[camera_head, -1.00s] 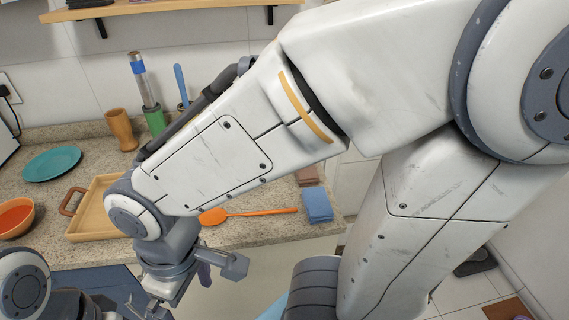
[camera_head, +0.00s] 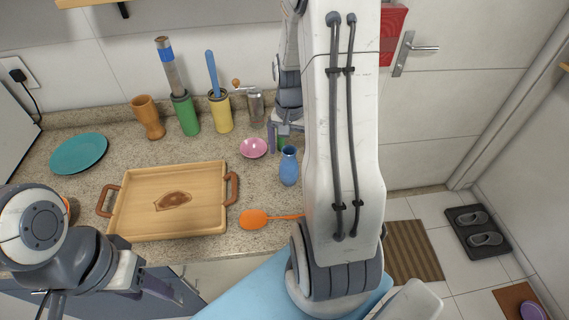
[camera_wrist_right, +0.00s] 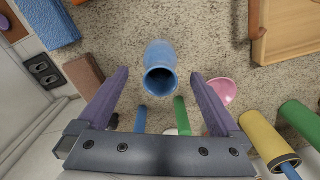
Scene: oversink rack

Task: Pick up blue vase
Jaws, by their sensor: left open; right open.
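The blue vase (camera_head: 289,168) stands upright on the counter, right of the tray, partly beside my right arm in the head view. In the right wrist view the vase (camera_wrist_right: 161,55) shows its round dark mouth toward me. My right gripper (camera_wrist_right: 160,76) is open, with one purple finger on each side of the vase's mouth and a gap at both sides. My left gripper (camera_head: 135,285) is at the lower left, in front of the counter, away from the vase.
A pink bowl (camera_head: 254,148) stands close left of the vase. An orange spoon (camera_head: 256,218) and a wooden tray (camera_head: 150,220) lie in front and left. Green (camera_head: 185,115) and yellow (camera_head: 221,112) holders stand at the back.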

